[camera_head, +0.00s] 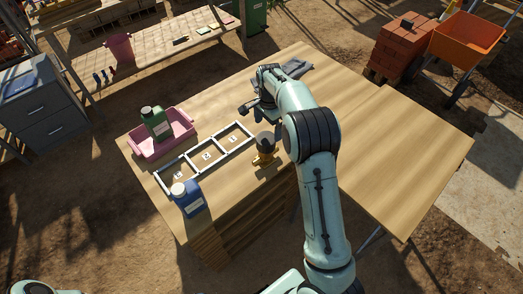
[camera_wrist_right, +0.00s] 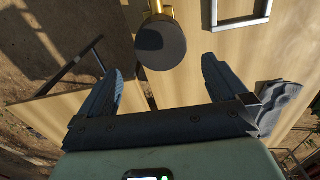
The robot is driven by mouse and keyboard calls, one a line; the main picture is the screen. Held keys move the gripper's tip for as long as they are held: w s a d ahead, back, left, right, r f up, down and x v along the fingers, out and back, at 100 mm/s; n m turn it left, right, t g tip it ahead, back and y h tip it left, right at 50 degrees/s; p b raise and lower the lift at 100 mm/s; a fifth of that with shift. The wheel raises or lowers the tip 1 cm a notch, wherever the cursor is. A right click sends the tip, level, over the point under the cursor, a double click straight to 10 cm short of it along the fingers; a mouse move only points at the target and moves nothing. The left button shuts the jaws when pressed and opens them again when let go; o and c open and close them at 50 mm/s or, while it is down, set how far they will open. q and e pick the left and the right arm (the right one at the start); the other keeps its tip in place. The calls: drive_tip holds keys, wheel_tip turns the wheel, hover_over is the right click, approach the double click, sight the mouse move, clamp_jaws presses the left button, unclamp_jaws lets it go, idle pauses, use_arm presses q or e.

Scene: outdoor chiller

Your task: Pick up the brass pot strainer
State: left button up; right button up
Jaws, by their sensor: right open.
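The brass pot strainer (camera_head: 264,152) stands on the wooden table, right of the numbered frame. It has a dark rounded top and a brass lower part. In the right wrist view its dark round end (camera_wrist_right: 160,45) shows at top centre, with brass behind it. My right gripper (camera_head: 254,107) is over the table, farther back than the strainer in the head view. In the right wrist view the gripper's two fingers (camera_wrist_right: 163,68) are apart and empty, and the strainer appears beyond the gap between them. My left gripper is out of view.
A white frame (camera_head: 221,153) with three numbered compartments lies left of the strainer. A blue jug (camera_head: 190,201) stands by its near end. A pink tray (camera_head: 147,153) holds a green bottle (camera_head: 158,127). Dark grey cloth-like items (camera_head: 298,68) lie at the back. The table's right part is clear.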

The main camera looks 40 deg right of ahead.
sight(269, 139)
drive_tip(key=f, duration=0.5)
drive_tip(key=shift+s+f, duration=0.2)
drive_tip(key=shift+s, duration=0.1)
drive_tip(key=f, duration=0.6)
drive_tip(key=shift+w+a+f, duration=0.2)
drive_tip(key=shift+w+a, duration=0.05)
drive_tip(key=shift+w, duration=0.15)
drive_tip(key=c, duration=1.8)
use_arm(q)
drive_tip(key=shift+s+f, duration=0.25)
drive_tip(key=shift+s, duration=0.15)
use_arm(e)
drive_tip(key=shift+r, duration=0.1)
clamp_jaws()
